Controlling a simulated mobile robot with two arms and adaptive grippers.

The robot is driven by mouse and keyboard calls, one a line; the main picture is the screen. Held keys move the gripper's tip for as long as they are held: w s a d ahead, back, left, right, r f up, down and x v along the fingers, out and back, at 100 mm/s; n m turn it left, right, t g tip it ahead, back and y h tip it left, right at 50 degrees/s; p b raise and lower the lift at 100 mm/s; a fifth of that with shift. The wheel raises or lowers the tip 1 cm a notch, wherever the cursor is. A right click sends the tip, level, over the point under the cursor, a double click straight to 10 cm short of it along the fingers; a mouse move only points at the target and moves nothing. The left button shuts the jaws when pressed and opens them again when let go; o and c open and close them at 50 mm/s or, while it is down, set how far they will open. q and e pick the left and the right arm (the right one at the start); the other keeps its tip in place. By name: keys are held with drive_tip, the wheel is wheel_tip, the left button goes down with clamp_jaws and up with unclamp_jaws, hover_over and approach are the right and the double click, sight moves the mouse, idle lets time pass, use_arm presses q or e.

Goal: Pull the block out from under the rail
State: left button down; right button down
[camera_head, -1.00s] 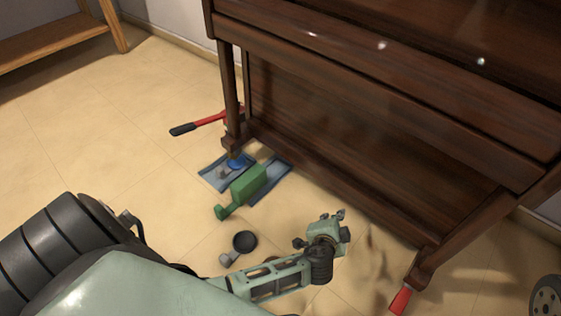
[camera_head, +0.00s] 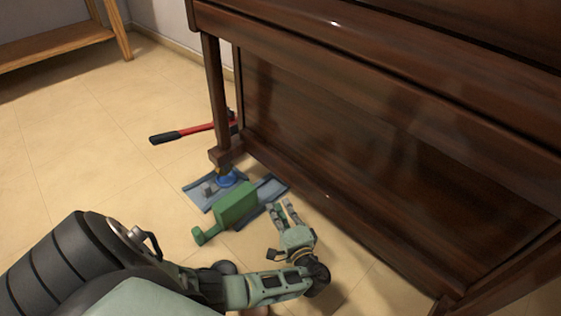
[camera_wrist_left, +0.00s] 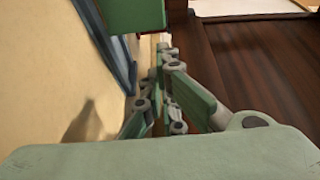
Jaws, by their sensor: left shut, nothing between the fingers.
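A green box-shaped block (camera_head: 236,205) with a short knobbed handle at its front left lies on a blue-grey metal piece (camera_head: 268,190) by the piano's left leg. No other block can be made out under the piano's lower rail (camera_head: 328,208). My left gripper (camera_head: 283,206) is shut and empty, just right of the green block, its fingers pointing toward the piano's base. In the left wrist view the fingers (camera_wrist_left: 165,85) are close together, and the green block (camera_wrist_left: 135,12) shows at the top, apart from them. My right gripper is out of view.
The brown piano (camera_head: 330,130) fills the right side. A blue round piece (camera_head: 226,178) is by its left leg (camera_head: 219,100). A red bar with a black grip (camera_head: 190,132) lies behind. A wooden bench (camera_head: 60,45) stands back left. The left floor is clear.

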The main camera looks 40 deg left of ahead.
sight(248, 197)
use_arm(q)
drive_tip(key=b+x, duration=0.3)
drive_tip(key=x, duration=0.4)
drive_tip(key=shift+a+f, duration=0.15)
drive_tip(key=shift+w+a+b, duration=0.25)
drive_tip(key=shift+a+b, duration=0.2)
drive_tip(key=shift+a, duration=0.05)
drive_tip(key=shift+s+r+p, duration=0.2)
drive_tip(key=shift+s+p, duration=0.1)
drive_tip(key=shift+p, duration=0.05)
drive_tip(key=s+p, duration=0.1)
drive_tip(key=s, duration=0.1)
drive_tip(key=s+p, duration=0.2)
drive_tip(key=s+a+p, duration=0.1)
drive_tip(key=s, duration=0.2)
drive_tip(key=shift+s+a, duration=0.1)
drive_tip(key=shift+s, duration=0.15)
drive_tip(key=shift+f, duration=0.1)
